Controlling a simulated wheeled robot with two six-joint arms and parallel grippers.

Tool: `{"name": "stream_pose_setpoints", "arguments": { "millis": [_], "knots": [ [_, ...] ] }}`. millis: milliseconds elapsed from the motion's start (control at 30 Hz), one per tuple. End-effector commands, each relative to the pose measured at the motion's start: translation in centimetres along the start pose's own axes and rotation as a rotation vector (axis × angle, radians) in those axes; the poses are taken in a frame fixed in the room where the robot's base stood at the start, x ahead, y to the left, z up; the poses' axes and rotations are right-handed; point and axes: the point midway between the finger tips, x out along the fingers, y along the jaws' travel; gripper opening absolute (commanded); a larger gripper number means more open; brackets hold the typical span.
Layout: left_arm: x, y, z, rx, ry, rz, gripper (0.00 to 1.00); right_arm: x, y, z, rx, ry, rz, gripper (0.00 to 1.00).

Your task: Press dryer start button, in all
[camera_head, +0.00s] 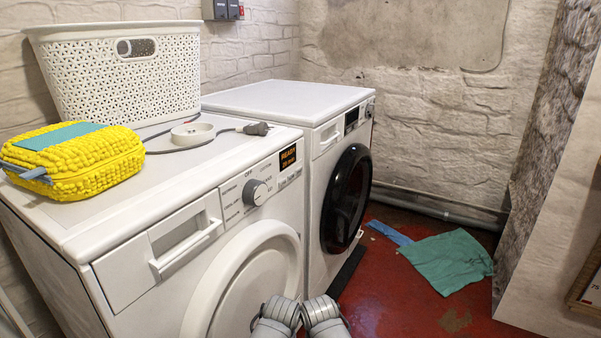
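The nearer white machine (150,225) has a round white door (255,275), a drawer with a handle, a silver dial (255,192) and a lit display (288,157) with orange text that seems to read READY. I take it to be the dryer. A row of small buttons (290,178) lies under the display; their labels are too small to read, so I cannot tell which one is start. Two grey-white links of my arms show close together at the bottom edge, in front of the door. No gripper fingers are visible.
A second white machine (285,97) with a black-rimmed door (346,200) stands beyond. A white basket (125,75), a yellow sponge-like item (85,165) and a power cable with a plug (257,128) lie on the nearer machine. A green cloth (447,262) and a blue cloth (388,232) lie on the red floor.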

Motion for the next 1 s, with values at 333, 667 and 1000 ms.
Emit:
{"name": "stream_pose_setpoints", "arguments": {
  "millis": [333,667,1000],
  "knots": [
    [0.00,0.00,0.00,0.000,0.000,0.000,0.00,0.00,0.00,0.00,0.000,0.000,0.000,0.00],
    [0.00,0.00,0.00,0.000,0.000,0.000,0.00,0.00,0.00,0.00,0.000,0.000,0.000,0.00],
    [0.00,0.00,0.00,0.000,0.000,0.000,0.00,0.00,0.00,0.00,0.000,0.000,0.000,0.00]
  ]
}}
